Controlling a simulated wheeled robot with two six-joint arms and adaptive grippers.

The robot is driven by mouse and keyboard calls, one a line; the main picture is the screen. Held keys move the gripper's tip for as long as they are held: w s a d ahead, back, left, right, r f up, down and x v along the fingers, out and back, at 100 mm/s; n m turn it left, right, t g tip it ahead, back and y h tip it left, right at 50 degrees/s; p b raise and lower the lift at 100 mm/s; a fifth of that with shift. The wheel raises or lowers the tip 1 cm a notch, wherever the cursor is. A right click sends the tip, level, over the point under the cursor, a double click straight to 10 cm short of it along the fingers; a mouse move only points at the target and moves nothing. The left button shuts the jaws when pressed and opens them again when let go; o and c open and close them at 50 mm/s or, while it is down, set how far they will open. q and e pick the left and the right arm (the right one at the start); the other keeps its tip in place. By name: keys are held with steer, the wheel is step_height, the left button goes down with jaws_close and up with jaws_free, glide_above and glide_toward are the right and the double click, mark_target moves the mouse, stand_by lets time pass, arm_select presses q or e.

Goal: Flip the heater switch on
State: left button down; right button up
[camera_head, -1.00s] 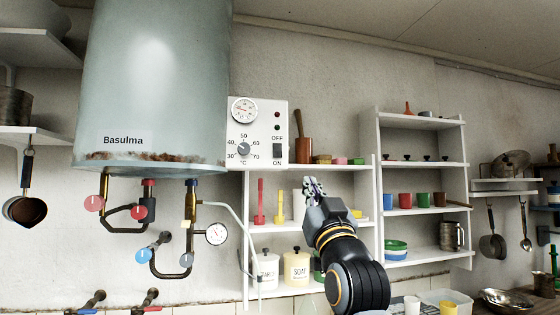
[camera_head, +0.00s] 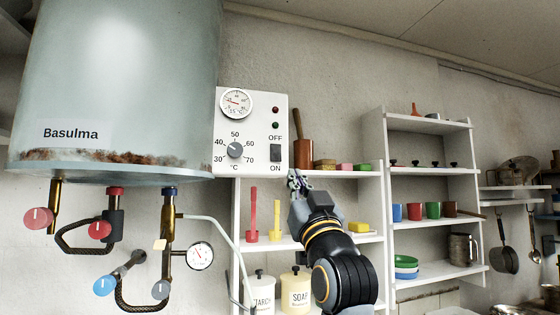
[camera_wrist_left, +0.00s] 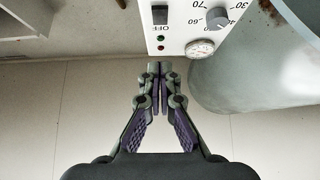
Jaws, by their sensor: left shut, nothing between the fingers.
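The white heater control panel (camera_head: 252,110) hangs beside the heater tank (camera_head: 125,85). Its black heater switch (camera_head: 275,152) sits between the OFF label above and the ON label below; I cannot tell which way it is pressed. My left gripper (camera_head: 297,181) is shut and empty, just right of and below the panel's lower right corner in the head view. In the wrist view, which shows the panel upside down, its closed fingertips (camera_wrist_left: 160,68) point towards the panel, with the switch (camera_wrist_left: 159,14) beyond them at the top edge. My right gripper is not in view.
Pipes and valves, such as a red valve (camera_head: 99,229), hang under the tank, with a pressure gauge (camera_head: 200,256) beside them. A white shelf (camera_head: 300,245) with jars stands below the panel. A brown pestle-like object (camera_head: 303,150) stands right of the panel.

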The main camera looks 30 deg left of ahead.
mark_target(276, 153)
arm_select(q)
steer(key=p+x, duration=0.3)
steer(key=x, duration=0.1)
steer(key=a+f+p+x, duration=0.1)
steer(key=p+x, duration=0.2)
steer(key=x, duration=0.1)
steer(key=w+f+p+x, duration=0.1)
steer(key=p+x, duration=0.2)
steer(key=x, duration=0.1)
steer(key=shift+w+a, duration=0.2)
steer(key=shift+a, duration=0.25)
steer(key=shift+w+a, duration=0.2)
steer(key=shift+s+d, duration=0.1)
